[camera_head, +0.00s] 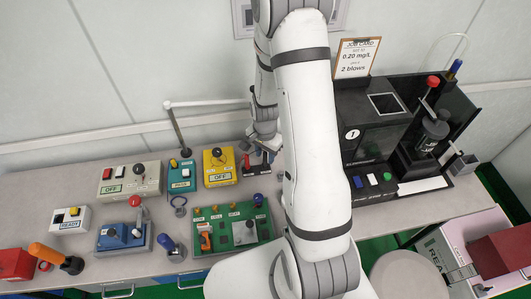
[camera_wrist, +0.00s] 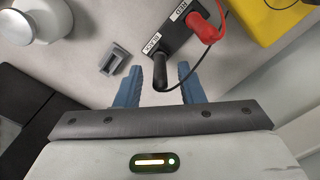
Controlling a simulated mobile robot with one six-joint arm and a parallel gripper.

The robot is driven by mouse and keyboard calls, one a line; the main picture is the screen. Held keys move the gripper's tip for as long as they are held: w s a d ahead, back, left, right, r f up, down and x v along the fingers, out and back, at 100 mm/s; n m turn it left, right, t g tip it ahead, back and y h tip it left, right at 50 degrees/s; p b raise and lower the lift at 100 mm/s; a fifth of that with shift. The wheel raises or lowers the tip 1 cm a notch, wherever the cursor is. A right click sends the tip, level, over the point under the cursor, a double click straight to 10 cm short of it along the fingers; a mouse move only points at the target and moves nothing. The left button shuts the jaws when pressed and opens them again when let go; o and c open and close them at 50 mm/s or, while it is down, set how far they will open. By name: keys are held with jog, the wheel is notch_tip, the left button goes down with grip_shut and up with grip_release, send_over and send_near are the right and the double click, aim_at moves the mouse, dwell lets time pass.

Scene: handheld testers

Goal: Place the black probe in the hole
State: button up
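The black probe (camera_wrist: 160,70) shows in the wrist view, a dark handle with a thin black cable. It is at the end of a black block (camera_wrist: 178,42) with white labels, one seeming to read BLACK. A red probe (camera_wrist: 203,27) stands at the block's other end. My gripper (camera_wrist: 158,88) is open, its blue fingers on either side of the black probe's handle, with gaps visible. In the head view my gripper (camera_head: 264,146) is over the same block, largely hidden by my arm. I cannot tell which hole is meant; the black probe's tip is hidden.
A small grey slotted block (camera_wrist: 115,58) lies left of the probe. A yellow box (camera_head: 219,166) is beside the black block. A green board (camera_head: 235,228) and several control boxes fill the bench's left; a black machine (camera_head: 375,130) stands right.

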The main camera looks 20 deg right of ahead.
notch_tip(320, 180, up, 12)
jog(key=s+a+r+n+t, duration=0.1)
jog(key=s+a+r+n, duration=0.1)
jog(key=s+r+n, duration=0.3)
jog(key=s+a+r+n+t, duration=0.2)
jog(key=s+r+n, duration=0.4)
jog(key=s+r, duration=0.5)
jog(key=shift+a+r+b, duration=0.2)
jog(key=shift+a+b, duration=0.25)
jog(key=shift+a, duration=0.35)
